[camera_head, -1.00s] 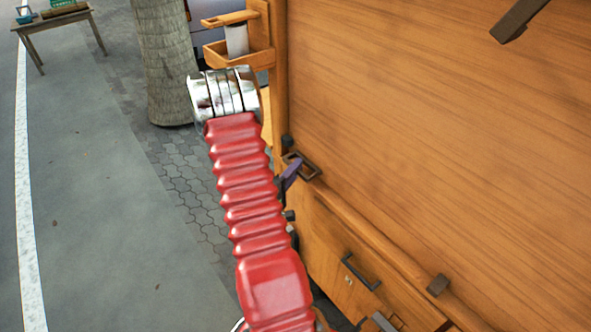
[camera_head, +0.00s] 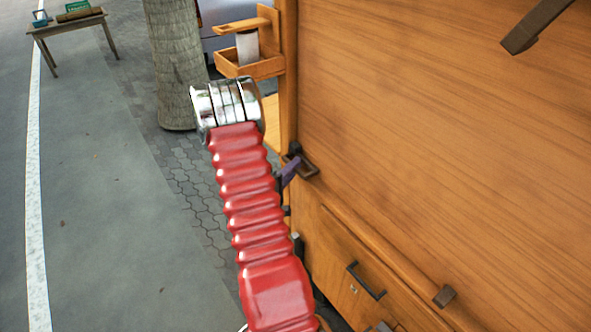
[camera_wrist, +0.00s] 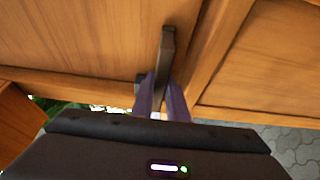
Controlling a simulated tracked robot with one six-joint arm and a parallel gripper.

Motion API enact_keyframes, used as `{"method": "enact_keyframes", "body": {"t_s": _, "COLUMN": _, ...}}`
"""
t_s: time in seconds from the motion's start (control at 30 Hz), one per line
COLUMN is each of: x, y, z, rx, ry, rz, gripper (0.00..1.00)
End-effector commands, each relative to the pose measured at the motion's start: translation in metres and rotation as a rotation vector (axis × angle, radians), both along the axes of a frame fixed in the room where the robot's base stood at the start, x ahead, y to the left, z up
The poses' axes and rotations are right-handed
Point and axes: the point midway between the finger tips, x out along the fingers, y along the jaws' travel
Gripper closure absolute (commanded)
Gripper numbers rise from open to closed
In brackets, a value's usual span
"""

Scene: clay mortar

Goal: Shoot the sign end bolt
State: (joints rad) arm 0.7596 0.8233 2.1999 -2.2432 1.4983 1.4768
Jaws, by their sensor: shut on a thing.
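A dark brown bolt (camera_wrist: 167,48) stands out against the wooden panels in the wrist view. My gripper (camera_wrist: 161,98) has its two purple fingers closed around the lower part of this bolt. In the head view a purple finger of my gripper (camera_head: 289,172) shows at a dark bracket-like piece (camera_head: 308,168) on the left edge of the large wooden board (camera_head: 430,130). My red arm hides part of the gripper there. I cannot tell exactly how far the bolt is slid.
A wooden shelf box (camera_head: 250,66) with a pale cup is fixed above left of the bolt. A drawer with a dark handle (camera_head: 366,281) lies below. A tree trunk (camera_head: 178,70) and a small table (camera_head: 66,28) stand behind. The pavement at left is clear.

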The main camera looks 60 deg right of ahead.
Motion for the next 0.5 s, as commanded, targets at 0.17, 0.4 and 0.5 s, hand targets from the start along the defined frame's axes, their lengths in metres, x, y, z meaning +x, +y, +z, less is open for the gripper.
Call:
{"method": "enact_keyframes", "body": {"t_s": 0.17, "x": 0.0034, "y": -0.0007, "z": -0.0026, "rx": 0.007, "ry": -0.001, "rz": 0.009, "gripper": 0.80}}
{"method": "enact_keyframes", "body": {"t_s": 0.4, "x": 0.0025, "y": -0.0007, "z": -0.0013, "rx": 0.004, "ry": -0.001, "rz": 0.007, "gripper": 0.68}}
{"method": "enact_keyframes", "body": {"t_s": 0.5, "x": 0.0022, "y": -0.0007, "z": -0.0010, "rx": 0.003, "ry": -0.001, "rz": 0.006, "gripper": 0.68}}
